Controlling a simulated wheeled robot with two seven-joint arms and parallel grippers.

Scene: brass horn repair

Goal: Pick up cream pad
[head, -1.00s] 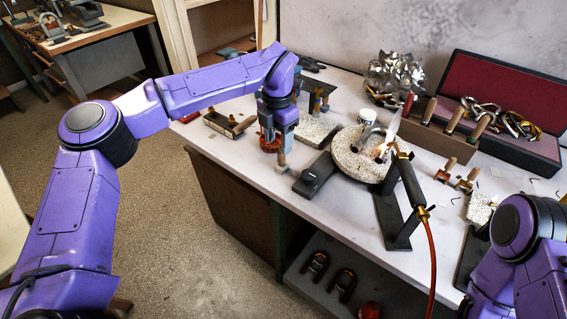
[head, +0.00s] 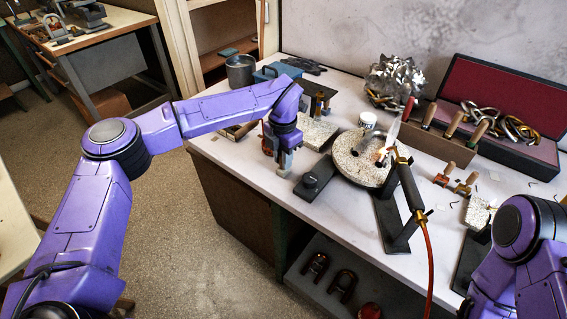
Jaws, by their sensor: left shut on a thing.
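My left gripper (head: 285,168) points down over the front left edge area of the white workbench (head: 245,172), left of the black block. It is shut on a small pale thing low between its fingers, mostly hidden by them. It looks like the cream pad, but I cannot make out its shape. I cannot tell whether it touches the bench top. My right arm shows at the lower right, and its gripper is out of view.
A black block (head: 314,178) stands close right of my left gripper. A grey pot (head: 240,72) stands behind my left arm.

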